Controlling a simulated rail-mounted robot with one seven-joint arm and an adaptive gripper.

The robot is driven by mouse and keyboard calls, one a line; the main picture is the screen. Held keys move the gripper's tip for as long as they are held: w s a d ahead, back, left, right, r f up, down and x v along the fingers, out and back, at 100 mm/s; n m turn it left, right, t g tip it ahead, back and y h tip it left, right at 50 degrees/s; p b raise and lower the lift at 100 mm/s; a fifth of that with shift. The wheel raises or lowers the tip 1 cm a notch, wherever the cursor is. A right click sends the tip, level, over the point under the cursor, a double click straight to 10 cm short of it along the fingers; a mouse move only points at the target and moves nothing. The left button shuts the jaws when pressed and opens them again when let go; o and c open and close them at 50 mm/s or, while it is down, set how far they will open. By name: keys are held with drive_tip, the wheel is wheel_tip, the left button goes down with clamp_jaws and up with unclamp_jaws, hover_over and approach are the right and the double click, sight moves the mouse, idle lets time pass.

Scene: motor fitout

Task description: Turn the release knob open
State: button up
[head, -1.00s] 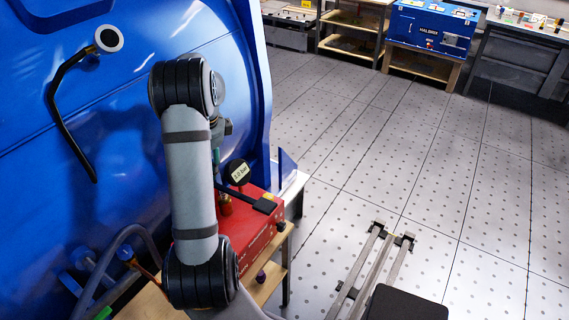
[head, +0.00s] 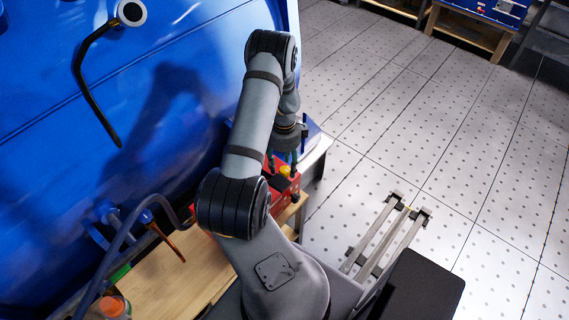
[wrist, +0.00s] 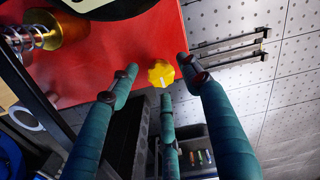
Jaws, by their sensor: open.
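A yellow lobed knob (wrist: 161,73) with a small white mark sits at the edge of the red box (wrist: 105,65) in the wrist view. It also shows in the head view (head: 285,171), partly covered, on the red box (head: 290,184) below my wrist. My gripper (wrist: 160,85) has teal fingers with dark joints. They are spread open around the knob's place in the picture, with no finger clearly touching it. In the head view my gripper (head: 283,158) hangs just above the box, and my arm hides much of the box.
A large blue shell (head: 150,90) stands at the left, with a black handle (head: 95,100) on it. A wooden bench (head: 170,275) carries a hose and an orange-capped container (head: 113,306). A brass fitting with a coil (wrist: 60,30) rises from the box.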

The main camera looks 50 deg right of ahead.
drive_tip(key=shift+f, duration=0.5)
drive_tip(key=c, duration=0.3)
drive_tip(key=c, duration=0.8)
drive_tip(key=shift+c, duration=0.2)
